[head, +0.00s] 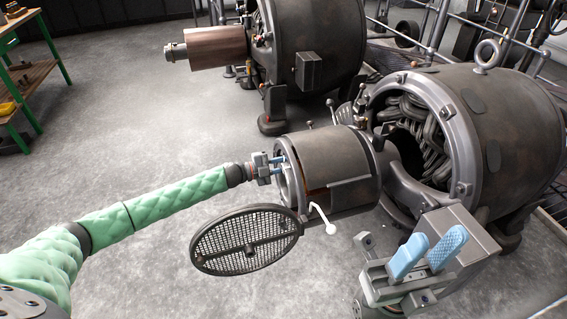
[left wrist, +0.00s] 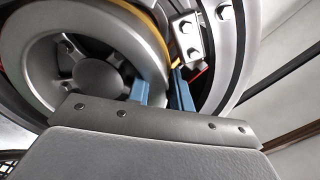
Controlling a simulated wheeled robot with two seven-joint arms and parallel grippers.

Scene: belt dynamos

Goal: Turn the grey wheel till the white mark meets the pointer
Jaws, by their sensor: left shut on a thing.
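The grey wheel (left wrist: 140,50) fills the left of the left wrist view, with a dark hub in its middle. It sits in the end of the dark dynamo drum in the head view, mostly hidden there by my gripper. My left gripper (head: 277,163) is at that end; its blue fingers (left wrist: 164,94) are on either side of the wheel's rim, shut on it. I cannot make out the white mark. A yellow band and a small red piece (left wrist: 199,73) show beside the rim; I cannot tell which is the pointer. My right gripper (head: 428,256) is open and empty, away from the wheel.
A round mesh cover (head: 246,240) hangs by the drum's front end. A white lever (head: 322,217) sticks out below the drum. A large dynamo housing (head: 500,130) stands to the right and another behind. A green-legged bench (head: 38,75) is at upper left; the floor between is clear.

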